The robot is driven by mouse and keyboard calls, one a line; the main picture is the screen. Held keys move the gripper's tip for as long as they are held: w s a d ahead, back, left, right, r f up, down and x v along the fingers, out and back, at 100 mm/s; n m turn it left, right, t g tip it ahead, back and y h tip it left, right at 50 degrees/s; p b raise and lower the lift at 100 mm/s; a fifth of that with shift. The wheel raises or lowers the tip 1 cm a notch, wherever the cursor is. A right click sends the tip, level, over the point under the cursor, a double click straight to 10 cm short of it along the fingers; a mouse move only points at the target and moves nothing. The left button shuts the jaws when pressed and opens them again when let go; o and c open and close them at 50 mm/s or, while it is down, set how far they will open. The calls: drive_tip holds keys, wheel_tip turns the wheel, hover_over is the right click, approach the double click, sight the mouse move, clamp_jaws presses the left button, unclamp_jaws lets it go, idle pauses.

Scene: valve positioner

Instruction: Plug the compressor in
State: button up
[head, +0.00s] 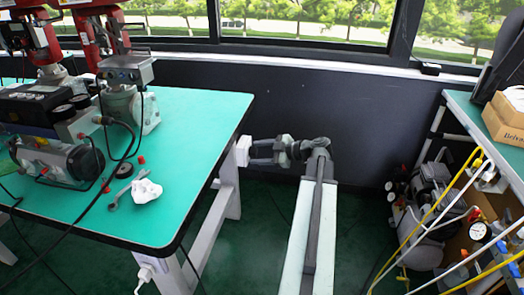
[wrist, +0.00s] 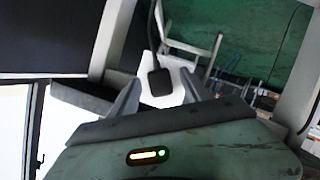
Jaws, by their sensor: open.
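My gripper (head: 262,150) is open at the right edge of the green table, pointing left at a white box (head: 243,151) on the table's side. In the wrist view a dark plug (wrist: 160,82) with a cord running upward lies between the open fingers (wrist: 160,92), in front of a white surface. I cannot tell whether the fingers touch it or whether it sits in the white box. The compressor (head: 424,215), with gauges and dark and grey parts, stands on the floor under the right-hand table. The far end of its cord cannot be traced.
The green table (head: 205,125) carries valves, a motor-like unit (head: 70,160), a wrench (head: 122,196) and a crumpled white cloth (head: 147,191). A white plug or socket (head: 145,273) is on the near table leg. Yellow tubing (head: 408,240) hangs at right. Green floor lies between the tables.

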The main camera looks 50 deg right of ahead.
drive_tip(key=p+v, duration=0.2)
drive_tip(key=v, duration=0.5)
drive_tip(key=shift+s+r, duration=0.15)
drive_tip(key=shift+s, duration=0.15)
drive_tip(key=shift+d+r+p, duration=0.1)
drive_tip(key=shift+d+p, duration=0.1)
drive_tip(key=shift+p, duration=0.1)
